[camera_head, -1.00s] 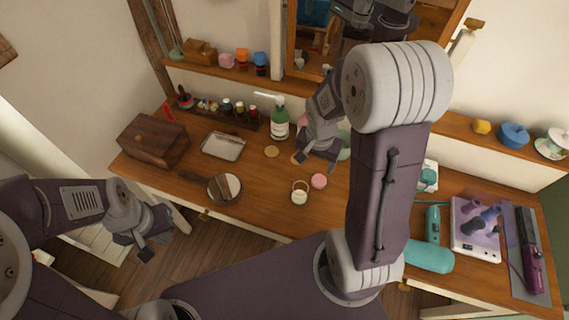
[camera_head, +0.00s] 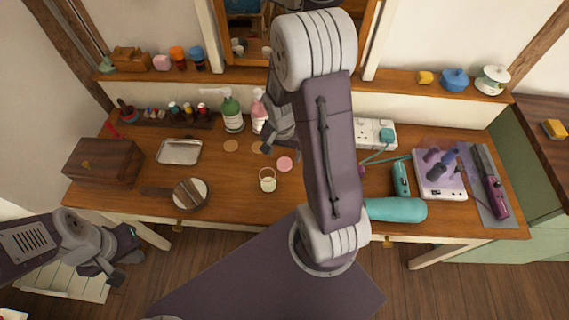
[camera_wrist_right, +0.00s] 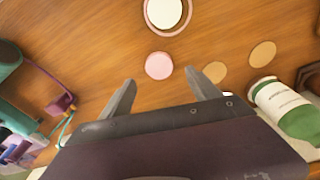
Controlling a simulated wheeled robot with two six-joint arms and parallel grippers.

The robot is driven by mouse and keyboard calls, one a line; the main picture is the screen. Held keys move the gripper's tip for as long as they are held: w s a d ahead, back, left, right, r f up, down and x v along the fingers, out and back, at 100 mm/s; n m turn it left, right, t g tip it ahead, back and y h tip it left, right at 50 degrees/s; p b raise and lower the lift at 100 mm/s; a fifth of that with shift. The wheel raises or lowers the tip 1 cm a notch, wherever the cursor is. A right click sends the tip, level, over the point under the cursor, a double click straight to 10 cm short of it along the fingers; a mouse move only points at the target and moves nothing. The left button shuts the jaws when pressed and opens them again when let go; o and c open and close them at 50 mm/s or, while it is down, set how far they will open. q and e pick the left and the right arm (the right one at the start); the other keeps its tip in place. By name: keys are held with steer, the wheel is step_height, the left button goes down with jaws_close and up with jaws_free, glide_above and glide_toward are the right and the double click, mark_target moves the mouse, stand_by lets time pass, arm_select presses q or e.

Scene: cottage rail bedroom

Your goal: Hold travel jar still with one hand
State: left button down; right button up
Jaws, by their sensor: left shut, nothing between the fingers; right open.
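A small cream-coloured open-topped jar (camera_head: 268,184), likely the travel jar, stands near the front middle of the wooden table. A round pink disc (camera_head: 284,164) lies just behind it, apart from it. In the right wrist view the jar (camera_wrist_right: 164,12) is at the top edge, partly cut off, and the pink disc (camera_wrist_right: 159,66) is just beyond the fingertips. My right gripper (camera_wrist_right: 160,80) is open and empty above the table, behind the jar, touching neither. In the head view its fingers are partly hidden by my arm. My left gripper (camera_head: 124,266) is shut and empty, off the table's front left.
Bottles (camera_head: 232,115) and two tan discs (camera_head: 231,146) sit behind the jar. A hand mirror (camera_head: 190,193), metal tray (camera_head: 180,151) and wooden box (camera_head: 104,161) are left. A teal hair dryer (camera_head: 395,209) and purple-toned tools are right. Table beside the jar is clear.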

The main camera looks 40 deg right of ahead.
mark_target(284, 163)
steer(key=shift+f, duration=0.1)
step_height(284, 163, down, 4)
steer(key=shift+f+b, duration=0.1)
steer(key=shift+b, duration=0.6)
steer(key=shift+d+f, duration=0.1)
steer(key=shift+f, duration=0.35)
steer(key=shift+r, duration=0.1)
